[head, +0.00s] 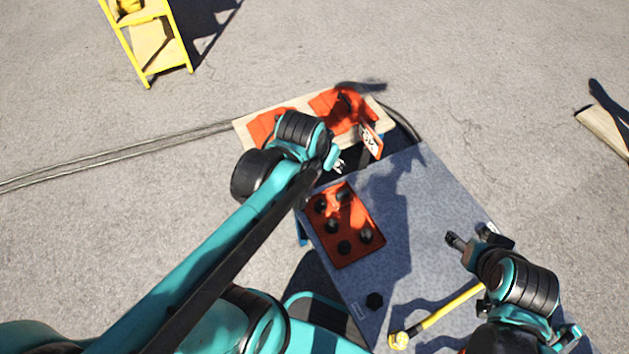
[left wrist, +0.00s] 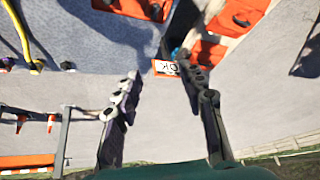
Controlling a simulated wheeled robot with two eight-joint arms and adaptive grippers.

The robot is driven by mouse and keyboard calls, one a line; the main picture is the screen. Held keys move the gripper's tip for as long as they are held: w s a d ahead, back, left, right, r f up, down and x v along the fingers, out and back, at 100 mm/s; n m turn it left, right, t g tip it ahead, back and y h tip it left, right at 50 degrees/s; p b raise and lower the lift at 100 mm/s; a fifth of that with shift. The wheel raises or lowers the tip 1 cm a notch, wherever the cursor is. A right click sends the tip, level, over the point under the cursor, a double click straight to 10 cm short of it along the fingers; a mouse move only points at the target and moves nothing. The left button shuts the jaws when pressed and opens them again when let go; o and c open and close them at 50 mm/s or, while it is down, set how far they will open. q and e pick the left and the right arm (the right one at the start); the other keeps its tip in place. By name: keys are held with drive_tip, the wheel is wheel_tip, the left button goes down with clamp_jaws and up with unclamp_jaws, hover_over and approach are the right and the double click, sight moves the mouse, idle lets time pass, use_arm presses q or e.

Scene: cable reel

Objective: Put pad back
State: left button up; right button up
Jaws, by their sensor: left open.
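No single item is clearly marked as the pad. An orange tray (head: 334,254) holding several black round pieces lies on the grey table (head: 440,190). A separate black piece (head: 374,300) sits near the table's front edge. My left gripper (head: 338,166) is over the far left table edge, partly hidden by its arm. In the left wrist view its fingers (left wrist: 158,90) are apart with nothing gripped. An orange-and-white tag (head: 371,141) also shows beyond the fingers in the left wrist view (left wrist: 165,68). My right gripper (head: 474,238) is open and empty over the table's right side.
A wooden board with orange parts (head: 245,136) stands behind the table, beside a dark cable (head: 402,122). A yellow-handled tool (head: 445,310) lies at the table's front right. A yellow ladder-like stand (head: 150,45) is far left. The table's middle is clear.

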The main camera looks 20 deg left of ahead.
use_arm(q)
drive_tip(key=s+n+t, duration=0.1)
drive_tip(key=s, duration=0.6)
drive_tip(key=shift+s+r+n, duration=0.15)
drive_tip(key=shift+r+n, duration=0.05)
drive_tip(key=shift+n, duration=0.1)
idle(0.8)
